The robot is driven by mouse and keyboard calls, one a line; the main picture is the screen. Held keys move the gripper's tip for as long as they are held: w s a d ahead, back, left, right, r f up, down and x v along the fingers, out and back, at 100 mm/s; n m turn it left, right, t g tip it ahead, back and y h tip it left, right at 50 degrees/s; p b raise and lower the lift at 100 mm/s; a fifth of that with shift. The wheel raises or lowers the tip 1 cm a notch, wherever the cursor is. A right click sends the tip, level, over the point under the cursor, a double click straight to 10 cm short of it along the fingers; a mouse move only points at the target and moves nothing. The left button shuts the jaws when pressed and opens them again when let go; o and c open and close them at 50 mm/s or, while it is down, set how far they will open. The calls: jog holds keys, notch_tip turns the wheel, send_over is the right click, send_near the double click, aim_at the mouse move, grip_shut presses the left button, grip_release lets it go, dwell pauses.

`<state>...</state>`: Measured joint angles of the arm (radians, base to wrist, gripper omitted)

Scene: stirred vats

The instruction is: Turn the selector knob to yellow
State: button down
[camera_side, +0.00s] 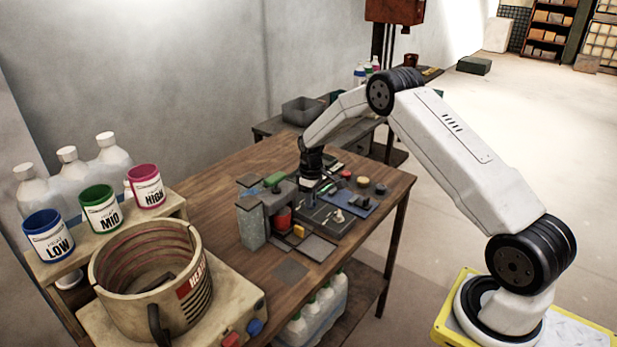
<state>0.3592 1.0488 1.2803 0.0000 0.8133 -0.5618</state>
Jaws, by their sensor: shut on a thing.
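My gripper (311,186) points down at the dark control panel (318,214) on the wooden bench. It is shut on a small part there, which looks to be the selector knob. The fingers hide that part, and I cannot tell which colour it points to. A small yellow block (299,231) sits at the panel's front left. A red cylinder (283,217) stands in the grey apparatus (262,213) left of my gripper. A pale small piece (339,215) shows on the panel to the right.
Round buttons, one red (347,174) and one yellowish (363,181), stand behind the panel. A round heater vat (150,275) and LOW (47,236), MID (101,208) and HIGH (146,186) pots are at the left. The bench (220,215) is bare between vat and apparatus.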

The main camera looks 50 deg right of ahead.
jog(key=m, duration=1.4)
jog(key=shift+m, duration=0.3)
dwell(0.3)
jog(key=c, duration=0.6)
grip_release()
jog(key=shift+c, duration=0.2)
jog(key=shift+r, duration=0.1)
jog(key=shift+r, duration=3.85)
